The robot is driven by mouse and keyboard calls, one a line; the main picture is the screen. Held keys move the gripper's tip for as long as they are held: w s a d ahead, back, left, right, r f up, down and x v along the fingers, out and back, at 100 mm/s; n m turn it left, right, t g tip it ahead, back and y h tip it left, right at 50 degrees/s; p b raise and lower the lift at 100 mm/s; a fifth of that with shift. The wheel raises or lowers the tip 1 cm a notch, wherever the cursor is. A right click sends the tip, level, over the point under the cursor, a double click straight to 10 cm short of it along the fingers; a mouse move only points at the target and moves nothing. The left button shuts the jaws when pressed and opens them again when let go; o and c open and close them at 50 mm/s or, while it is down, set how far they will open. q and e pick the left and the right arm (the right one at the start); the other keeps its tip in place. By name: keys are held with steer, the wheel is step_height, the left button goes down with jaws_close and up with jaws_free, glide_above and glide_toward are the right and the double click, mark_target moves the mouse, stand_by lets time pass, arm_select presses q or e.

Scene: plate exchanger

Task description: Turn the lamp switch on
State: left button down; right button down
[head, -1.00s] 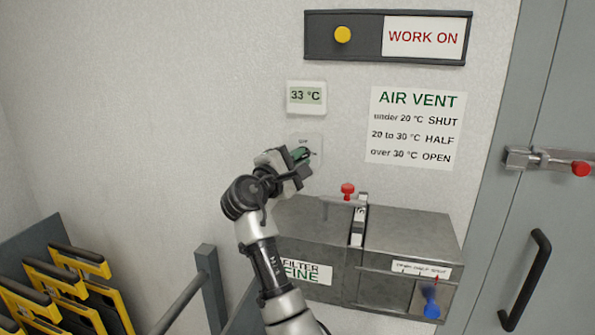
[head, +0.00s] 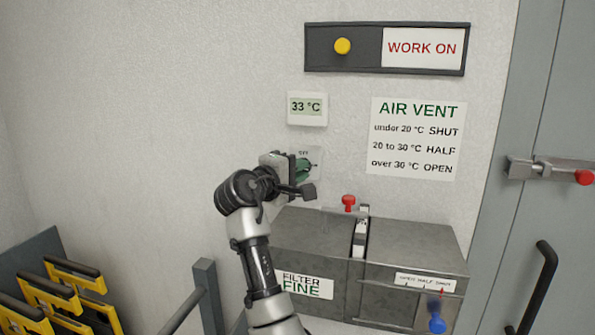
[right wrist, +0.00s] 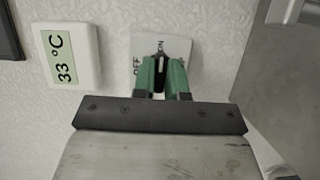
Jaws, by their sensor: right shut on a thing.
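The lamp switch (head: 316,158) is a small white plate on the wall, below the 33 °C display and left of the air vent sign. My right gripper (head: 302,169) is at the plate and covers most of it. In the right wrist view, the switch plate (right wrist: 183,47) shows part of its OFF and ON lettering. The green fingers of my right gripper (right wrist: 162,68) are close together on a dark narrow part at the plate's middle, shut on the switch's lever. The lever's exact position is mostly hidden. My left gripper is out of view.
A thermometer display (head: 307,108) is just above. A grey metal box (head: 410,245) with red (head: 348,202) and blue (head: 437,324) knobs juts out below. A sign panel (head: 362,47) with a yellow knob is higher up. A grey door (head: 550,210) stands at right.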

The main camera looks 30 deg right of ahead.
steer(key=shift+r, duration=0.25)
steer(key=c, duration=1.2)
jaws_free()
steer(key=shift+f, duration=0.1)
steer(key=shift+o, duration=0.2)
steer(key=shift+d+f, duration=0.1)
steer(key=shift+f, duration=0.1)
steer(key=b+v, duration=0.3)
steer(key=v, duration=0.7)
steer(key=shift+a, duration=0.4)
steer(key=shift+s, duration=0.1)
